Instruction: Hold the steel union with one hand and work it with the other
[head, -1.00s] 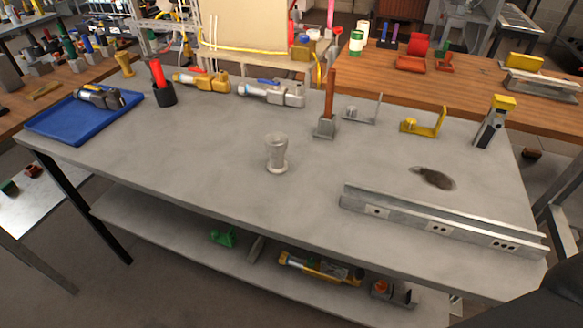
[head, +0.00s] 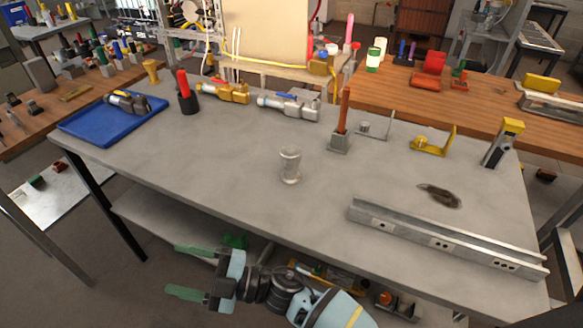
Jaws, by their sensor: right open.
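The steel union (head: 290,165) looks like a grey, upright, spool-shaped piece with wider ends. It stands alone near the middle of the grey table (head: 220,165), closer to the front edge. My right gripper (head: 186,271) is low in the head view, in front of the table's front edge and below and left of the union. Its two green-tipped fingers point left, spread apart with nothing between them. It is well apart from the union. My left gripper is not in view.
A metal channel with sockets (head: 440,240) lies along the right front. A blue tray (head: 75,128), a black cup (head: 188,104), brass (head: 225,92) and silver (head: 288,106) valve pieces and a brown-handled tool (head: 342,120) stand farther back. Table around the union is clear.

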